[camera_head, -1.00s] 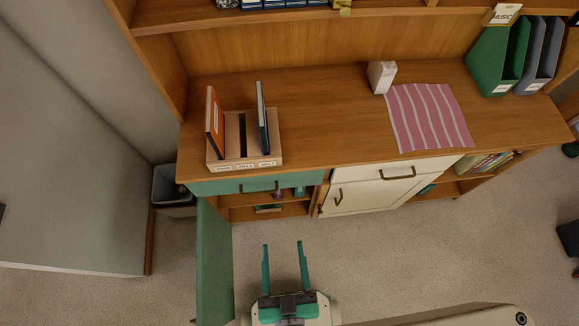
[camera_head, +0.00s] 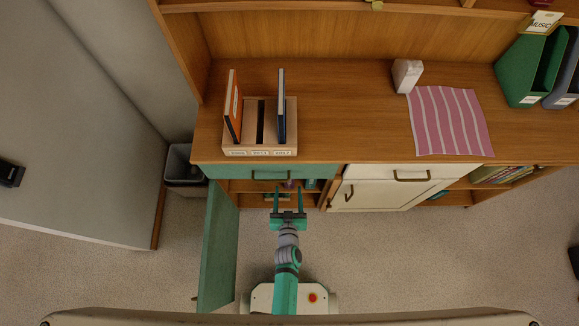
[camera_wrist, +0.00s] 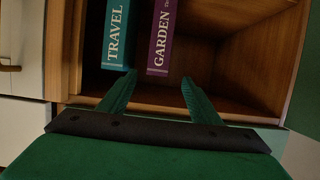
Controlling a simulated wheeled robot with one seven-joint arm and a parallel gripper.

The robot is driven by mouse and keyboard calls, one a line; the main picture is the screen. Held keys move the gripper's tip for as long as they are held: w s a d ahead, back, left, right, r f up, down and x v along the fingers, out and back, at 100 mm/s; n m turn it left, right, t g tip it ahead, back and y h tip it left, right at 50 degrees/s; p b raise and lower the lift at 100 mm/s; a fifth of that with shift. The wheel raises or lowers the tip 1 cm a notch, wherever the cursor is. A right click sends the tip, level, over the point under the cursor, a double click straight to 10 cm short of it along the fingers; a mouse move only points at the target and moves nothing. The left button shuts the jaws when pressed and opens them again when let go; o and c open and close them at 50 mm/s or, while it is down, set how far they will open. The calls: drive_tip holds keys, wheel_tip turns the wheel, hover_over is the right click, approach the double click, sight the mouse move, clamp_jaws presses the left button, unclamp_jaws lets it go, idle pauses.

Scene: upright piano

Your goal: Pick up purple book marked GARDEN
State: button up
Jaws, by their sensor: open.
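The purple book marked GARDEN (camera_wrist: 162,38) stands upright inside an open wooden compartment in the wrist view, its spine facing me. A teal book marked TRAVEL (camera_wrist: 117,36) stands just to its left. My gripper (camera_wrist: 156,90) is open and empty in front of the compartment, with the lower end of the GARDEN spine between its fingertips in the picture, apart from it as far as I can tell. In the head view my gripper (camera_head: 287,190) points at the compartment below the teal drawer. There the purple book (camera_head: 289,184) shows only as a small piece.
The teal cabinet door (camera_head: 219,250) stands open to the left of my arm. The teal drawer (camera_head: 256,174) above and the white cabinet door (camera_head: 375,194) at right are shut. The compartment has free room right of the GARDEN book (camera_wrist: 235,65).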

drive_tip(key=x, duration=1.7)
drive_tip(key=shift+d+f, duration=0.15)
drive_tip(key=shift+f, duration=0.25)
drive_tip(key=shift+s, duration=0.1)
drive_tip(key=shift+d, duration=0.1)
drive_tip(key=c, duration=0.3)
drive_tip(key=shift+r, duration=0.1)
clamp_jaws()
